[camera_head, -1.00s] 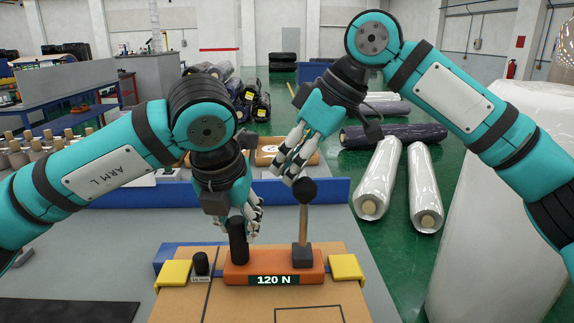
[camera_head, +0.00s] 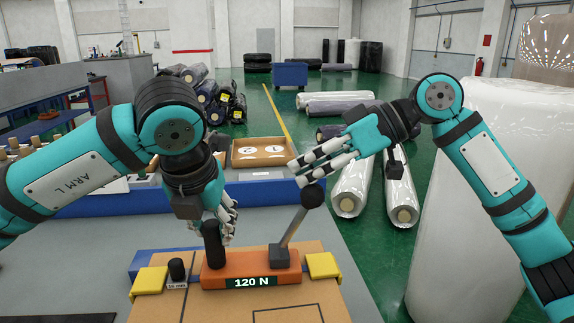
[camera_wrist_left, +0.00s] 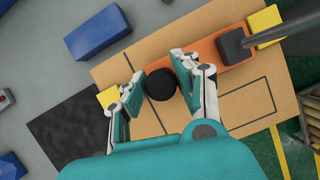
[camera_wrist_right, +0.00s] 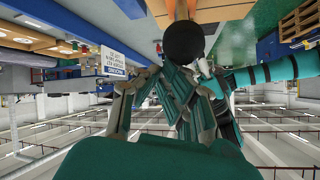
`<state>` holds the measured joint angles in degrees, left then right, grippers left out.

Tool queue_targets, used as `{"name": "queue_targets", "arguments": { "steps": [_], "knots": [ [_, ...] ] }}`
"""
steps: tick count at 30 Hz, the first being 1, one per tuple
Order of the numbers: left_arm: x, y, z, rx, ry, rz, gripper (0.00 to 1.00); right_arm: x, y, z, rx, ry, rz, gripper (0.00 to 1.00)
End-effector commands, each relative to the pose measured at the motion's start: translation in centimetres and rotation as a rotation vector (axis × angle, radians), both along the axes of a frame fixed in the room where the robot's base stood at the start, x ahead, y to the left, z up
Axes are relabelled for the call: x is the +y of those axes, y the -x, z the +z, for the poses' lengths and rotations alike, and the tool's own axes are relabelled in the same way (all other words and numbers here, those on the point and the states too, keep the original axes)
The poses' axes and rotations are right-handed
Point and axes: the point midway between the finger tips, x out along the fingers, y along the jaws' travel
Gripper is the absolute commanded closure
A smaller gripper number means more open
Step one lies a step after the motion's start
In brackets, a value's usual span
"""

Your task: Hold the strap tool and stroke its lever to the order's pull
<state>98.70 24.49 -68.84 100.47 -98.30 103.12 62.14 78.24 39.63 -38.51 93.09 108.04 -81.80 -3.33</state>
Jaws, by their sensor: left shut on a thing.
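The strap tool (camera_head: 215,275) is an orange block marked "120 N" on a cardboard-coloured box top (camera_head: 225,310). My left gripper (camera_head: 222,228) is shut around its upright black handle (camera_head: 212,245); the left wrist view shows the handle top (camera_wrist_left: 161,84) between the fingers. The lever (camera_head: 294,228) rises from a dark base at the tool's right end and leans right, topped by a black knob (camera_head: 312,196). My right gripper (camera_head: 300,172) is beside and just above the knob. Its fingertips look closed together with nothing between them. The knob (camera_wrist_right: 184,42) shows beyond them; contact is unclear.
Yellow blocks (camera_head: 150,281) (camera_head: 323,265) flank the tool, and a small black knob (camera_head: 177,270) stands left of it. A blue barrier (camera_head: 120,203) runs behind. A large wrapped roll (camera_head: 450,220) stands at right; other wrapped rolls (camera_head: 353,188) lie on the green floor.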

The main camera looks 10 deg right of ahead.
Motion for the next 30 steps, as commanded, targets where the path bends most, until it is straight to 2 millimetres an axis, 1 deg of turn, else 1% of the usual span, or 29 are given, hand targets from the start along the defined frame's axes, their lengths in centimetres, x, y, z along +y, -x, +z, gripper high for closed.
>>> {"name": "queue_targets", "arguments": {
  "steps": [1, 6, 12, 19, 30],
  "knots": [
    [0.0, 0.0, 0.1, -0.002, 0.001, 0.001, 1.00, -0.6, 0.0, -0.6, 0.007, -0.033, -0.001, 1.00],
    [0.0, 0.0, 0.1, -0.002, 0.001, 0.001, 1.00, -2.0, 0.1, -1.1, 0.000, -0.121, -0.001, 1.00],
    [0.0, 0.0, 0.1, -0.002, 0.001, 0.001, 1.00, -3.0, 0.1, -1.6, -0.002, -0.133, 0.000, 1.00],
    [0.0, 0.0, 0.1, -0.002, 0.001, 0.002, 1.00, -3.5, 0.1, -1.9, -0.002, -0.131, -0.001, 1.00],
    [0.1, 0.0, 0.0, 0.000, 0.000, 0.004, 1.00, -3.6, 0.1, -2.0, -0.001, -0.128, -0.002, 1.00]
  ]
}}
